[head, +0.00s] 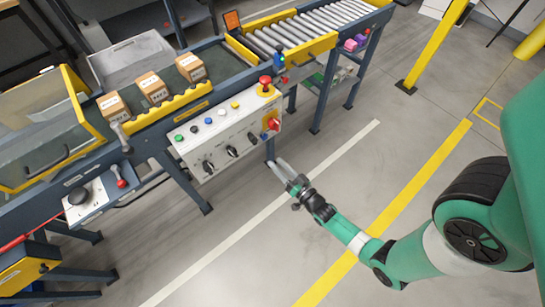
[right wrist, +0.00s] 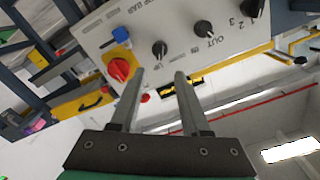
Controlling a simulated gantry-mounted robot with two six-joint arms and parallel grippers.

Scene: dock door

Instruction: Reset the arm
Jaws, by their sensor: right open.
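My right gripper (head: 281,172) is in front of and below the control panel (head: 232,140) in the head view. In the right wrist view its two fingers (right wrist: 155,92) are apart with nothing between them. The panel shows above the fingers, with a red rotary knob (right wrist: 119,70), a blue switch (right wrist: 121,35) and several black knobs (right wrist: 160,48). I cannot tell whether a fingertip touches the panel, but the gripper appears apart from it. My green right arm (head: 405,262) reaches in from the right. My left gripper is not in view.
Several cardboard boxes (head: 153,87) sit on the conveyor behind a yellow guard. A roller conveyor (head: 310,27) continues to the back right. A joystick box (head: 86,199) and a yellow-framed clear cover (head: 40,125) are at left. The floor (head: 300,235) before the panel is clear.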

